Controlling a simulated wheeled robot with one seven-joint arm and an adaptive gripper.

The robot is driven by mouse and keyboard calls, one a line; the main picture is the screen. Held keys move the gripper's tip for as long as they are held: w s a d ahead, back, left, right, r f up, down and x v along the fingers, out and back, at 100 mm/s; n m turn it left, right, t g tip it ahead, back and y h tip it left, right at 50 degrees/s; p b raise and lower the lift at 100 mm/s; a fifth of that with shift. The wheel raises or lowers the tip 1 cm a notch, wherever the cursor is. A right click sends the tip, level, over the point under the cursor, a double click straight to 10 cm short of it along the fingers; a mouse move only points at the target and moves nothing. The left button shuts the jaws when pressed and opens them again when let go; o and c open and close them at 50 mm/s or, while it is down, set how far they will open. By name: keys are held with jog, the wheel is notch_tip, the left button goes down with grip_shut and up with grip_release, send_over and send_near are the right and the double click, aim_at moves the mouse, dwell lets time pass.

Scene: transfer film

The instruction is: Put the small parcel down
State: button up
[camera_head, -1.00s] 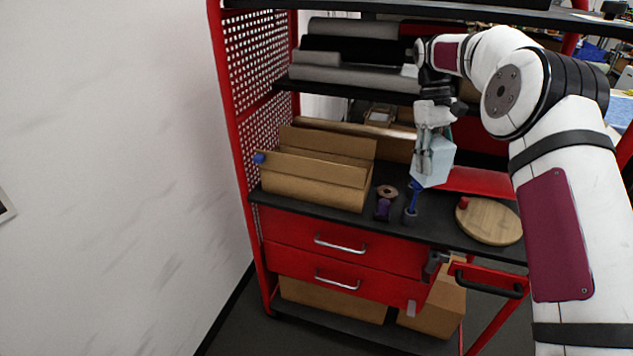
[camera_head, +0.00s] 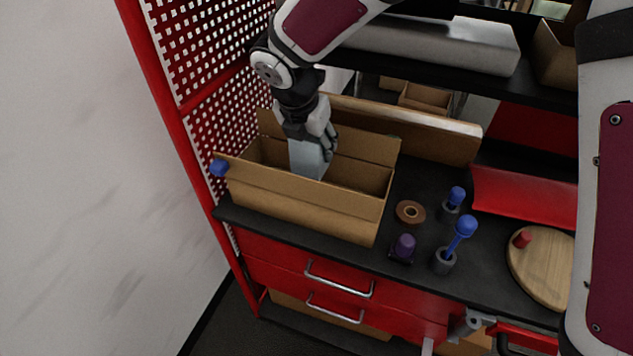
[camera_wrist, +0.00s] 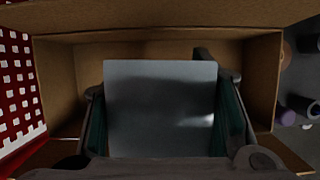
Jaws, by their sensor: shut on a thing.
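The small parcel (camera_head: 306,160) is a pale grey-blue block. My gripper (camera_head: 318,145) is shut on it, with a finger on each side. I cannot tell whether the parcel touches the box floor.
The box stands on a black shelf of a red rack with a perforated side panel (camera_head: 205,90) at left. Right of the box are a brown ring (camera_head: 410,212), a purple-topped item (camera_head: 403,248), blue-topped tools (camera_head: 465,227) and a round wooden board (camera_head: 545,265). A shelf hangs above.

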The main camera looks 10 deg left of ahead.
aim_at(312, 177)
notch_tip(312, 177, down, 10)
jog(key=shift+a+p, duration=0.1)
jog(key=shift+p, duration=0.25)
jog(key=shift+f, duration=0.15)
jog(key=o, duration=1.4)
jog(key=shift+o, duration=0.4)
jog(key=shift+s, duration=0.1)
